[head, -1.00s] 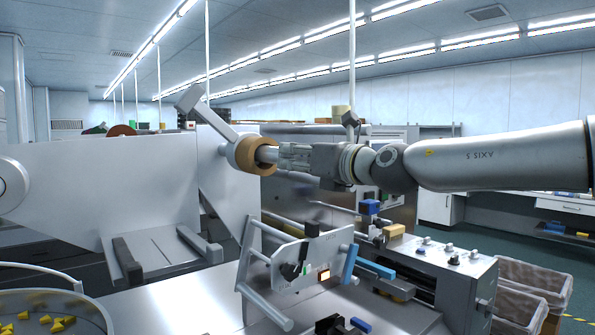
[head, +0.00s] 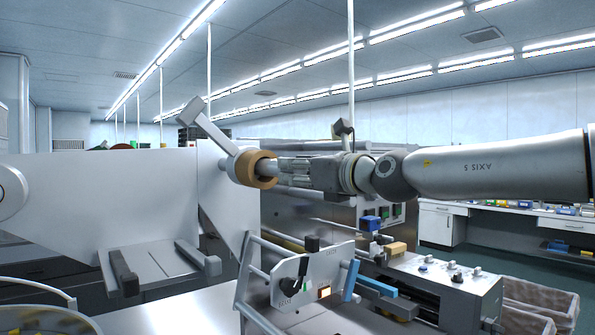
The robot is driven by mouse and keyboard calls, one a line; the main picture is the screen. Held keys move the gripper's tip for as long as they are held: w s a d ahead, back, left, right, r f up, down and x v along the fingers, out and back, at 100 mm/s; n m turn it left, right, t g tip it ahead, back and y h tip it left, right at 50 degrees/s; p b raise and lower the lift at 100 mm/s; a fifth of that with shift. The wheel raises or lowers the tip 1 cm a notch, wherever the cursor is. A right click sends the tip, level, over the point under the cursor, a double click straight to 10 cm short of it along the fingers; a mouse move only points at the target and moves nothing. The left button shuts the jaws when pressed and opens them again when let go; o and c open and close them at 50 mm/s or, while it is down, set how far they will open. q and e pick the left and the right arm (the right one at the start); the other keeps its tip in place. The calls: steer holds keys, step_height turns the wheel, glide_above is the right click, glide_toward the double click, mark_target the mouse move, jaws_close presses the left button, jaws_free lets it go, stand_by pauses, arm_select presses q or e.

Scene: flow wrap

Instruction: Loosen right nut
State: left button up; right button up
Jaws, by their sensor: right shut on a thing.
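My right gripper (head: 286,168) comes in from the right at the end of a grey arm. Its fingers are shut around a pale metal end (head: 266,167), which I take to be the right nut. This end sits in the middle of a tan ring (head: 247,167), and the gripper largely hides it. A grey bar (head: 208,127) with a block at its upper end slants up and left from the ring. My left gripper is not in view.
A tall grey plate (head: 110,195) stands at the left. Below the gripper is a tilted control panel (head: 315,272) with a black lever and blue handles. A machine block with knobs (head: 440,278) is at the right. A round bowl (head: 45,322) is at lower left.

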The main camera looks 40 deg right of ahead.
steer(key=o, duration=0.8)
steer(key=shift+f, duration=0.25)
steer(key=shift+c, duration=0.2)
steer(key=shift+o, duration=1.3)
steer(key=shift+r, duration=0.15)
steer(key=s, duration=1.2)
steer(key=shift+d, duration=0.45)
